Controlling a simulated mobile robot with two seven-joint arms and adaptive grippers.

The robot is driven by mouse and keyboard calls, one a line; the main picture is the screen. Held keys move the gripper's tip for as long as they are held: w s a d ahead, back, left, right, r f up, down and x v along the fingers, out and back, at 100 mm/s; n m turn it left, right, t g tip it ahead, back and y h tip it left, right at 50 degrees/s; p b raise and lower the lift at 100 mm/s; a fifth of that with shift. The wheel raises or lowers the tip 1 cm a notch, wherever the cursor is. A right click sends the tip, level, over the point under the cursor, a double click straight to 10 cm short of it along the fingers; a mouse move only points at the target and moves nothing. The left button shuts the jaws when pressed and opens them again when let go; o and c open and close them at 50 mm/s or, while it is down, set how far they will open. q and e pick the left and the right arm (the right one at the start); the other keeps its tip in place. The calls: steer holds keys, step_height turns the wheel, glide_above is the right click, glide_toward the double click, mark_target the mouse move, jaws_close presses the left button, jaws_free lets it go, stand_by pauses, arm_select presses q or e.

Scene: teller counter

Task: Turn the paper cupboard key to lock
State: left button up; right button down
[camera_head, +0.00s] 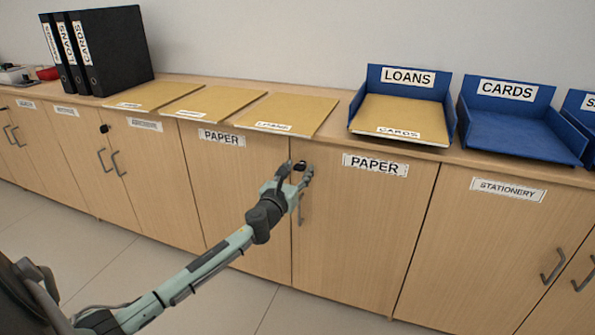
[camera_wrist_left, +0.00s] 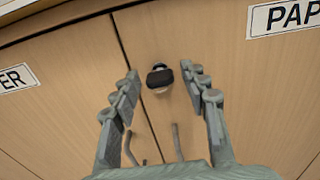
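The paper cupboard has two light wood doors, each with a PAPER label (camera_head: 375,165). Its key (camera_wrist_left: 160,77) has a black head and sits in a round lock near the top of the right-hand door, beside the gap between the doors. It also shows as a small dark shape in the head view (camera_head: 300,165). My left gripper (camera_wrist_left: 158,80) is open, with its fingers on either side of the key and apart from it. In the head view the left gripper (camera_head: 294,171) partly covers the lock area. My right gripper is not in view.
Grey door handles (camera_wrist_left: 176,142) hang below the lock. Folders (camera_head: 287,113) and blue trays (camera_head: 508,125) stand on the counter above. Another lock (camera_head: 104,128) is on the cupboard to the left. The floor in front is clear.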

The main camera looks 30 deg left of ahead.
arm_select(q)
jaws_close()
